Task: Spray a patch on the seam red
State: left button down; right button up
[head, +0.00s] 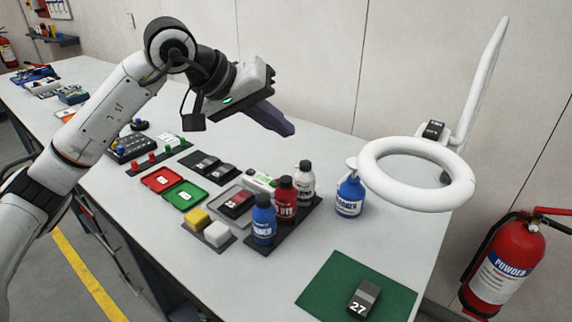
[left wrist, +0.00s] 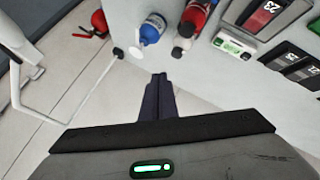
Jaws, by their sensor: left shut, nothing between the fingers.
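A red bottle (head: 285,198) stands in a dark holder (head: 312,217) between a blue bottle (head: 263,222) and a white bottle (head: 305,186). Another blue bottle (head: 349,196) stands apart on the bench to the right. A dark grey part marked 27 (head: 363,298) lies on a green mat (head: 325,275) at the front right; I cannot make out a seam on it. My left gripper (head: 287,129) is shut and empty, above the bench behind the bottles. In the left wrist view its fingers (left wrist: 160,82) are together, and the red bottle (left wrist: 194,18) shows beyond them. My right gripper is out of view.
A white ring lamp (head: 415,196) hangs over the right end of the bench. A fire extinguisher (head: 503,265) stands at the right.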

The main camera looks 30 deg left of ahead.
aim_at(281, 181)
pick_arm(q)
jog(key=shift+r, duration=0.3)
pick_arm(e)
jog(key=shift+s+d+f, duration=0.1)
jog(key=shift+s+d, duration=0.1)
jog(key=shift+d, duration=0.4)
pick_arm(q)
jog(key=shift+f, duration=0.1)
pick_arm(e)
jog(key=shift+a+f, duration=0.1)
